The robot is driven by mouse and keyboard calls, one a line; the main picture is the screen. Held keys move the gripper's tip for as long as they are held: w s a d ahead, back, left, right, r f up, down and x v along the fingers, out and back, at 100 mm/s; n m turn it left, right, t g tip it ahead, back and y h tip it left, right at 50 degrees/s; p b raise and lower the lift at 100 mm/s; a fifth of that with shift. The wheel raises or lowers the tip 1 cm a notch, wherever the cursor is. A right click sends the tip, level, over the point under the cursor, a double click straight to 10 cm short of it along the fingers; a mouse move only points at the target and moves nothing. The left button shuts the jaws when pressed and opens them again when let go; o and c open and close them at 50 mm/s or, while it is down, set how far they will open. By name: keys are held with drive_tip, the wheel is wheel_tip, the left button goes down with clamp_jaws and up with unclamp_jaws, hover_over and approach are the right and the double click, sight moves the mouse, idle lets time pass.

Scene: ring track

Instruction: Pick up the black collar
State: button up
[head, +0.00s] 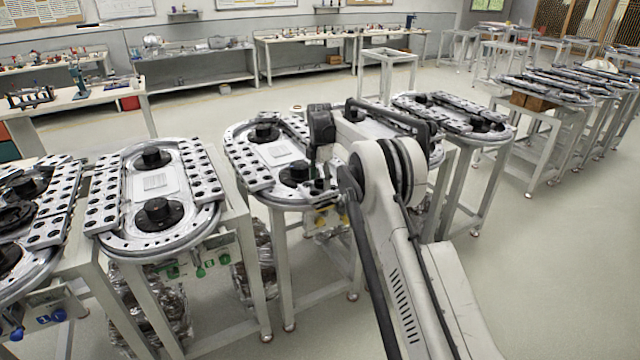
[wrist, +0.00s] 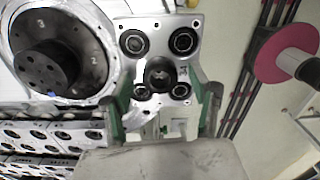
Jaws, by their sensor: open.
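A black collar (wrist: 160,75), round with a dark hollow middle, shows in the wrist view on a pale metal plate (wrist: 187,23). It lies between the two spread fingers of my gripper (wrist: 165,94), with a visible gap on each side. My gripper is open and holds nothing. In the head view my gripper (head: 320,186) is low over the right front edge of the middle ring track (head: 236,150). The collar cannot be made out there; my arm and gripper cover that spot.
Several black-rimmed holes surround the collar on the plate. A large black hub (wrist: 45,67) stands at upper left in the wrist view. A pink disc (wrist: 283,52) is at right. Another ring track (head: 120,240) stands left of the middle one; open floor (head: 540,270) lies right.

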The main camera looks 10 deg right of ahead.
drive_tip(key=shift+f, duration=0.1)
drive_tip(key=shift+c, duration=0.5)
drive_tip(key=c, duration=1.3)
drive_tip(key=shift+o, duration=0.2)
